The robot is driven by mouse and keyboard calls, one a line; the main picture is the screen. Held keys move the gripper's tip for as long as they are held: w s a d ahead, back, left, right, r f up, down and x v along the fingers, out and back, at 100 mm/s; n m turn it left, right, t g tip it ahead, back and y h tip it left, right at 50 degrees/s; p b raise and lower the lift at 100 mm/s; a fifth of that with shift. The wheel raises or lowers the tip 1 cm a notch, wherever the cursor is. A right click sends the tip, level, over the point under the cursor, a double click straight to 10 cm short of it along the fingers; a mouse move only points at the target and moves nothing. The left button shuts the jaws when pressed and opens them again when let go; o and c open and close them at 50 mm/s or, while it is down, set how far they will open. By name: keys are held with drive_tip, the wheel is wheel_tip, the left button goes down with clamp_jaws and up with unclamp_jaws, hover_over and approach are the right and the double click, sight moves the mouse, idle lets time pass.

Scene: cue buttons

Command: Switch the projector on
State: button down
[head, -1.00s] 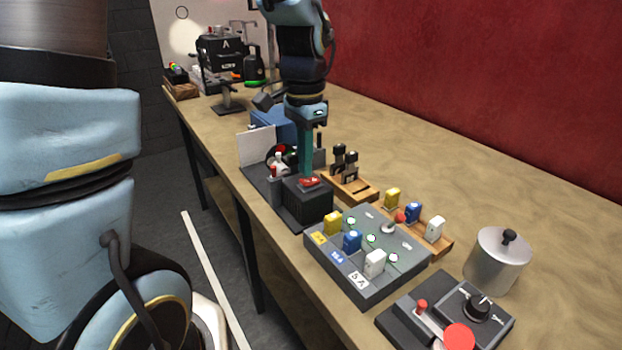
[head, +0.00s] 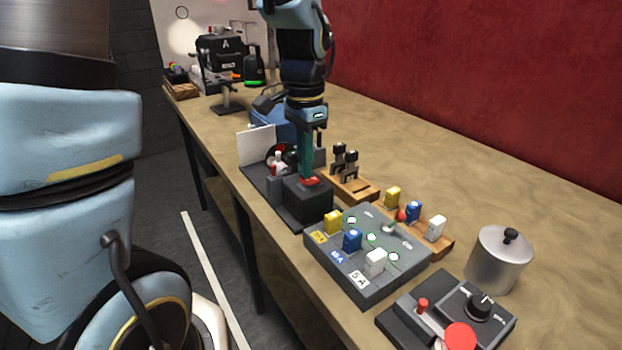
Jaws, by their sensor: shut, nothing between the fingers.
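A black ribbed box (head: 306,205) with a red rocker switch (head: 311,183) on its top stands near the table's front edge. My gripper (head: 308,177) points down with its teal fingers shut and empty. Its tips are at the red rocker and hide part of it; they look in contact, though I cannot be sure. A black device marked A (head: 224,46), which may be the projector, stands on a stand at the far end. A bright round spot (head: 185,40) shows on the pale board behind it.
A grey panel (head: 345,277) with yellow, blue and white plugs lies to the right of the box. Wooden holders (head: 358,192), a metal pot (head: 499,262) and a dark control unit with a red knob (head: 460,336) are nearby. The table along the red wall is clear.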

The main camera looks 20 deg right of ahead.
drive_tip(key=shift+f+b, duration=0.35)
drive_tip(key=shift+f, duration=0.25)
drive_tip(key=shift+r, duration=0.1)
wheel_tip(320, 180, up, 7)
drive_tip(key=p, duration=0.6)
idle(0.5)
drive_tip(key=a+f+n+t, duration=0.1)
drive_tip(key=a+f+n, duration=0.2)
drive_tip(key=a+n, duration=1)
drive_tip(key=a, duration=0.9)
drive_tip(key=shift+n+t, duration=0.3)
drive_tip(key=shift+a, duration=0.1)
